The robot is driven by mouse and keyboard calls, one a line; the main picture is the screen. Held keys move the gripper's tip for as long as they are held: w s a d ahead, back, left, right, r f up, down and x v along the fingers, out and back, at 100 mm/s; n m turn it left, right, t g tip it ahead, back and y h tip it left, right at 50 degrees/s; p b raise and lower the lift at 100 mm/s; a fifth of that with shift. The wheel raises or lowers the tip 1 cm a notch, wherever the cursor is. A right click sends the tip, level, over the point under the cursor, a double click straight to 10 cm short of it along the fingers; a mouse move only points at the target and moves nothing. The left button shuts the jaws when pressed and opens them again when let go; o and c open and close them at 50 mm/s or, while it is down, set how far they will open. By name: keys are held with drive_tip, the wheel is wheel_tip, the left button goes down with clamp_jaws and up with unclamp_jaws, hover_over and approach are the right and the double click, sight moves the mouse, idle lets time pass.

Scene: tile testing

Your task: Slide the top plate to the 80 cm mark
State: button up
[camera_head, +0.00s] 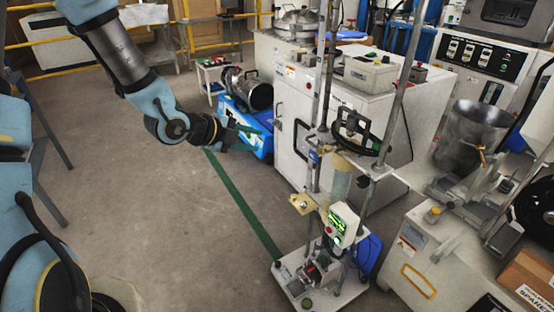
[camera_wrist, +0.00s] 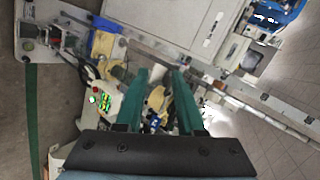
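The test stand has tall grey posts (camera_head: 395,95) rising from a white base plate (camera_head: 320,285). A plate across the posts (camera_head: 348,150) carries a black handwheel (camera_head: 358,130); I take this for the top plate, but cannot be sure. No 80 cm mark is readable. My gripper (camera_head: 257,139) is left of the stand, apart from it in the head view. In the wrist view my gripper (camera_wrist: 158,73) has its two green fingers spread, with nothing visibly held between them. Parts of the stand show beyond the fingers.
A control box with a green display (camera_head: 343,224) sits low on the stand. A white cabinet (camera_head: 330,110) stands behind it, and a bench with a metal pot (camera_head: 470,137) stands at right. The floor (camera_head: 170,225) at left is clear, with a green line (camera_head: 242,205).

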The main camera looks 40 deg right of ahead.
sight(310, 142)
drive_tip(key=s+d+f+m+h+b, duration=0.1)
drive_tip(key=s+d, duration=0.1)
drive_tip(key=d, duration=0.3)
drive_tip(key=s+d+f+m+g+b, duration=0.1)
drive_tip(key=s+d+m+b, duration=0.1)
drive_tip(key=d, duration=0.3)
drive_tip(key=s+d+f+m+g+h+b, duration=0.1)
drive_tip(key=d+b, duration=0.1)
drive_tip(key=d, duration=0.3)
drive_tip(key=shift+s+d+f+h, duration=0.15)
drive_tip(key=shift+s+f+h, duration=0.15)
drive_tip(key=shift+s+f, duration=0.1)
clamp_jaws()
idle(0.5)
